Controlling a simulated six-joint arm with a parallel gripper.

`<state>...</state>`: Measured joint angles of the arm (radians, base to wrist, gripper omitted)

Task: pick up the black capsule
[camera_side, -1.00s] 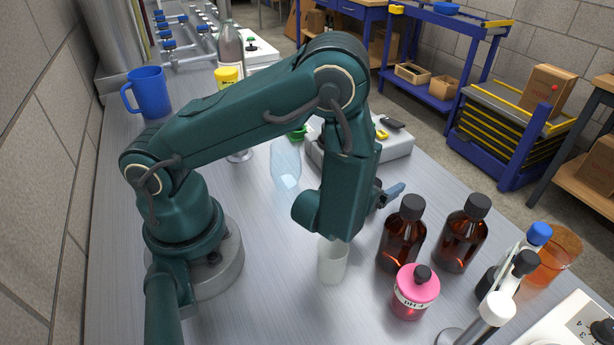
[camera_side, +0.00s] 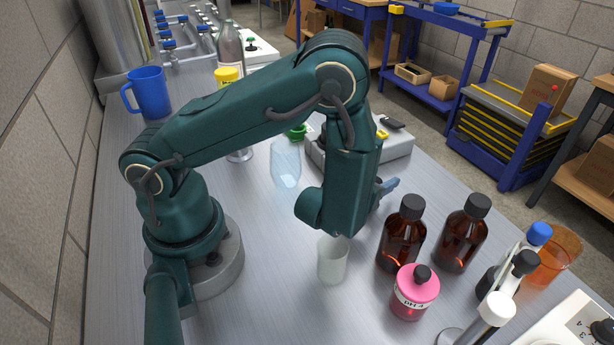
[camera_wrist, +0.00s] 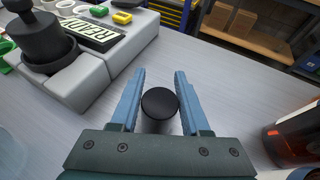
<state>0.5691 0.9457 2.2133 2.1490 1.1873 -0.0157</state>
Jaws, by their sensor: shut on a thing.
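The black capsule (camera_wrist: 160,103) is a small round dark piece, seen from above in the wrist view. It lies between the two blue fingers of my gripper (camera_wrist: 160,78), which is shut on it. In the side view my gripper (camera_side: 386,187) is mostly hidden behind my own arm, with only a blue fingertip showing. The capsule cannot be made out there. Its height over the bench is hard to tell.
A grey device with a READY panel (camera_wrist: 88,34) and a black plunger stands left in the wrist view. Amber bottles (camera_side: 401,238), a pink bottle (camera_side: 413,298) and a clear beaker (camera_side: 332,262) stand near my arm. A blue mug (camera_side: 150,93) is at the back left.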

